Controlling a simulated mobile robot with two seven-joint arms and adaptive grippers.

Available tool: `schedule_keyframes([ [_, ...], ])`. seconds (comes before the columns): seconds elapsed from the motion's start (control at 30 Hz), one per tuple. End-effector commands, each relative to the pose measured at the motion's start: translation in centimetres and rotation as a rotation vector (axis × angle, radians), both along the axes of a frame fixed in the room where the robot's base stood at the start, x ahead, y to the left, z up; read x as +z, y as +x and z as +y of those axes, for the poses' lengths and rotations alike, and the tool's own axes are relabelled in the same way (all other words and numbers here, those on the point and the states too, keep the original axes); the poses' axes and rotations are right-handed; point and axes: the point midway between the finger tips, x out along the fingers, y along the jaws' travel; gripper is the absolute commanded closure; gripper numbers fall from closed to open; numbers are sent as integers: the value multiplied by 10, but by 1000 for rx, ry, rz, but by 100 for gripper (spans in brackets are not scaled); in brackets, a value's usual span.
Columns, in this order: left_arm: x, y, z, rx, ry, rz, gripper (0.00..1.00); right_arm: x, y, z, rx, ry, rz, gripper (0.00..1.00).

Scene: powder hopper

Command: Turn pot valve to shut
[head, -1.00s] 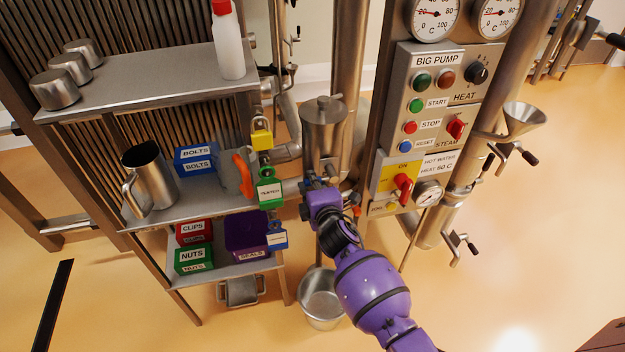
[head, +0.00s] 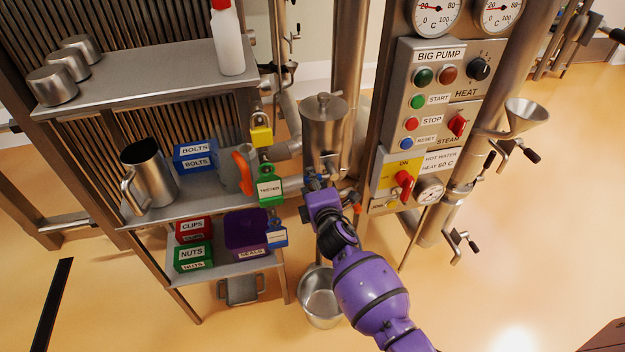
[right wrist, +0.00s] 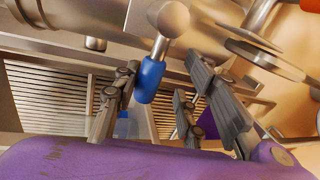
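The steel pot (head: 325,135) with a lid hangs beside the pipe, left of the panel. Its valve is mostly hidden behind my right gripper (head: 316,184) in the head view. In the right wrist view the valve has a steel knuckle and a short lever with a blue grip (right wrist: 150,80), pointing downward in the picture. My right gripper (right wrist: 165,105) is open, with its fingers on either side of the blue grip. Gaps show between the grip and the fingers; I see no contact. My left gripper is not in view.
A shelf rack (head: 190,206) with a jug, boxes and hanging padlocks stands close on the left. The control panel (head: 435,100) is close on the right. A steel bucket (head: 318,300) stands on the floor below the pot. Open floor lies at right.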

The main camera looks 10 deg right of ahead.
Motion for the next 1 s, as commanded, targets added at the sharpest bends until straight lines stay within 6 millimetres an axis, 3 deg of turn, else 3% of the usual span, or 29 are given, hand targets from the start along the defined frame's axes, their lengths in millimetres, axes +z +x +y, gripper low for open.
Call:
schedule_keyframes([
  [0.43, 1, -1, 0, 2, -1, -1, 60, 4, 1, 1, 2, 6, -6, 63],
  [0.57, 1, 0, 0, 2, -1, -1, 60, 6, -7, 1, 2, 6, -8, 63],
  [1.0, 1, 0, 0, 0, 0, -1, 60, 24, -92, 0, 2, 5, -5, 63],
])
